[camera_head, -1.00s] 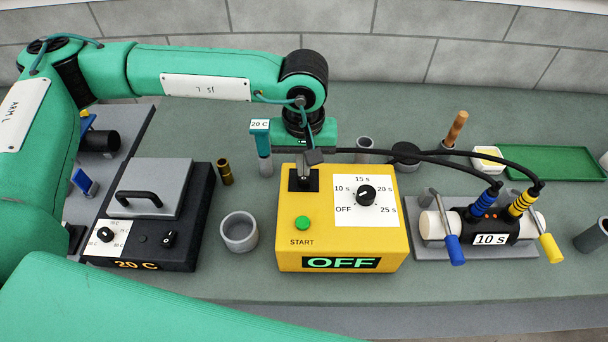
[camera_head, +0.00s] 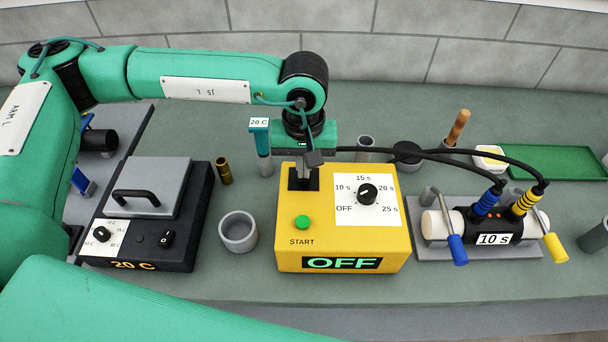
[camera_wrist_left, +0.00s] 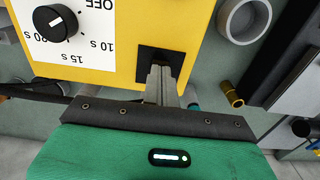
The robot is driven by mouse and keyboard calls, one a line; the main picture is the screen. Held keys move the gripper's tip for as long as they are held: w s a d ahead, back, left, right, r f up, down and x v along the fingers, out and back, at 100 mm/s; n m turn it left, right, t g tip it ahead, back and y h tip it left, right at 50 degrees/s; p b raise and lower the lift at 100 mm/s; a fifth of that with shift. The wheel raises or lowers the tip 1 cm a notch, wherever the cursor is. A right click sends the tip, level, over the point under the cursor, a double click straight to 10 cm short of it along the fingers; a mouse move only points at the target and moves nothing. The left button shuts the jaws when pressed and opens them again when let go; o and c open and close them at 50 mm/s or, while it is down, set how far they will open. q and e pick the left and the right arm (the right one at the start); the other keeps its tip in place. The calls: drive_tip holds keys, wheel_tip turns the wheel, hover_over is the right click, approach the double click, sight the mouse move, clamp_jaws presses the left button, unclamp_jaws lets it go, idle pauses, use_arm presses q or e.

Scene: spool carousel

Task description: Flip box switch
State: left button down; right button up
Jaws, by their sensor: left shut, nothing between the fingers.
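The yellow box (camera_head: 340,235) stands in the middle of the bench. Its display (camera_head: 341,263) reads OFF. It has a green START button (camera_head: 303,222), a black dial (camera_head: 367,194) and a black plate (camera_head: 296,186) at its back left corner. My left gripper (camera_head: 303,180) is shut and empty, pointing down at that plate. In the left wrist view its fingers (camera_wrist_left: 162,78) overlap the plate (camera_wrist_left: 152,58). They hide much of the plate, so no switch lever shows clearly, and I cannot tell whether they touch it. My right gripper is not in view.
A black heater (camera_head: 140,258) reading 20 C stands at left. A grey cup (camera_head: 238,232) sits between it and the box. A teal-capped tube (camera_head: 262,145) stands behind. At right is a cabled device (camera_head: 485,225) reading 10 s, with a green tray (camera_head: 555,162) behind it.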

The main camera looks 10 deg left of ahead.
use_arm(q)
drive_tip(key=shift+f+b, duration=0.45)
drive_tip(key=shift+r, duration=0.1)
drive_tip(key=shift+r+p, duration=0.75)
drive_tip(key=shift+r, duration=2.7)
